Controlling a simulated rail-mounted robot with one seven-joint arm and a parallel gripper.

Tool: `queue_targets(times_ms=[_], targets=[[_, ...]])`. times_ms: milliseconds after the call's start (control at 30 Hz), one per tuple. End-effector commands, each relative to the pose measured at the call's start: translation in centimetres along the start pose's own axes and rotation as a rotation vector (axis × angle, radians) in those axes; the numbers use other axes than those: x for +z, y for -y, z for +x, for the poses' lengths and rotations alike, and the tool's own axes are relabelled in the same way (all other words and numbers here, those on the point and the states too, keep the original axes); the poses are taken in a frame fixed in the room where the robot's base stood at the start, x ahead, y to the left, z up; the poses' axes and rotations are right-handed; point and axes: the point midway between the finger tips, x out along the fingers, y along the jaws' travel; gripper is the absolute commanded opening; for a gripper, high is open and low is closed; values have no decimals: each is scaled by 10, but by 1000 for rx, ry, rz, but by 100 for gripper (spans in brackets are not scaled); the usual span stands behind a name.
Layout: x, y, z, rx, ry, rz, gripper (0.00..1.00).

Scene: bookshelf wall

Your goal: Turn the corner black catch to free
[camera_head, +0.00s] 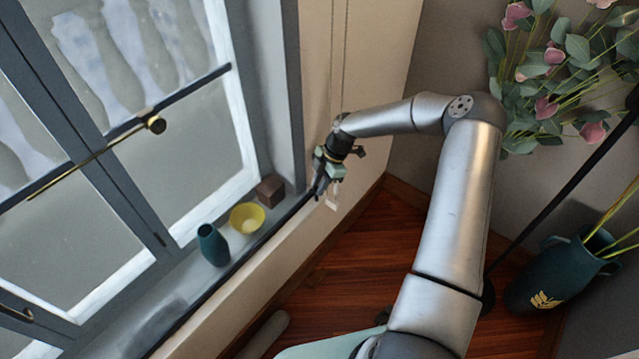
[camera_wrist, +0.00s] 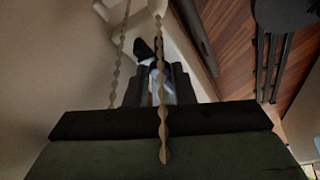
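In the wrist view a small black catch (camera_wrist: 144,48) shows just beyond my fingertips, against a pale fitting by the wall. My gripper (camera_wrist: 157,82) points at it, with its two dark fingers apart and a whitish piece showing in the gap between them. I cannot tell whether a finger touches the catch. In the head view my gripper (camera_head: 328,178) is low at the wall edge beside the window, and it hides the catch. A small white piece (camera_head: 331,204) shows just below it.
A beaded chain (camera_wrist: 162,95) hangs across the wrist view in front of my fingers. A teal vase (camera_head: 212,246), a yellow bowl (camera_head: 246,218) and a brown block (camera_head: 270,190) stand on the windowsill. A large teal vase (camera_head: 553,277) stands at the right.

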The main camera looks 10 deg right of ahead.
Motion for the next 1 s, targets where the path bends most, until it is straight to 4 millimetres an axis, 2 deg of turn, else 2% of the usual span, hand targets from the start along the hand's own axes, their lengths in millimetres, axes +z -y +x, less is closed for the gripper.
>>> queue_targets(times_ms=[467,1000], targets=[[0,0,0,36,1,80,0],[-1,5,2,214,2,510,0]])
